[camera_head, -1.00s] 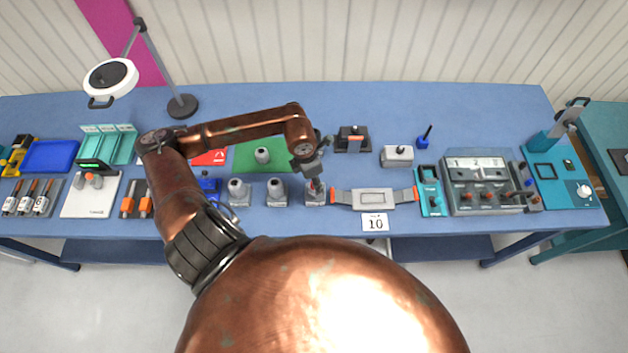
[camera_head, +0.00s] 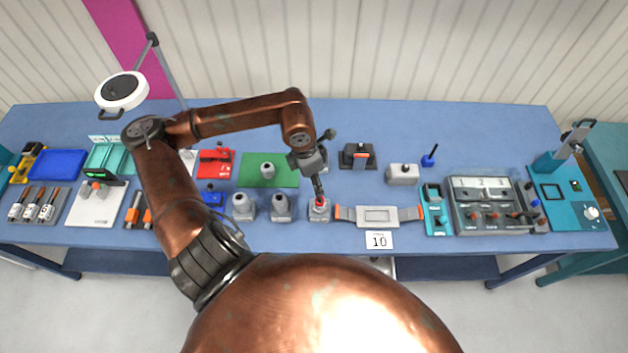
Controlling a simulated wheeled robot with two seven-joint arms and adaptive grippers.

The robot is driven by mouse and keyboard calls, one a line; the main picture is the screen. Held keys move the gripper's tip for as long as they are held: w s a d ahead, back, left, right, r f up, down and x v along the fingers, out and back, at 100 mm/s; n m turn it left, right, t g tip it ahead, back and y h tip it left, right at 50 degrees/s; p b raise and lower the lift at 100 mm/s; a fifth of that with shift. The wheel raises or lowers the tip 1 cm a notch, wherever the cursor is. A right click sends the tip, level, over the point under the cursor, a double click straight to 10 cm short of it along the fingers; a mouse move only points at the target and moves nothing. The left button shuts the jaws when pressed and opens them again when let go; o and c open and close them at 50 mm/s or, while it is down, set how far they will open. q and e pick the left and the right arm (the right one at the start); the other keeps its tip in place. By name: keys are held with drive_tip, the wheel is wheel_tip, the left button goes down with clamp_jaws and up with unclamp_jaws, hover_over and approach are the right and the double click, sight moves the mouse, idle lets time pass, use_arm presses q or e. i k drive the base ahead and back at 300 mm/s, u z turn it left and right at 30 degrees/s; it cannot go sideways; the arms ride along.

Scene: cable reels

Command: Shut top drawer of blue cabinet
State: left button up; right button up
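No blue cabinet or drawer shows clearly in the head view. A narrow teal sliver (camera_head: 5,162) stands at the far left edge, too cut off to identify. My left arm bends over the blue table, and its gripper (camera_head: 318,190) points down at a small grey block with a red top (camera_head: 319,212). The fingers are thin and close together at this angle. I cannot tell whether they are shut or touch the red part. My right gripper is not in view.
The blue table (camera_head: 450,125) is crowded along its front with grey holders, a strapped grey plate (camera_head: 377,215) and a switch panel (camera_head: 490,205). A lamp (camera_head: 122,92) stands at the back left. A teal table (camera_head: 610,150) is at the right. The table's back strip is mostly clear.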

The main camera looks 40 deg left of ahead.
sight(386, 265)
drive_tip(key=k, duration=2)
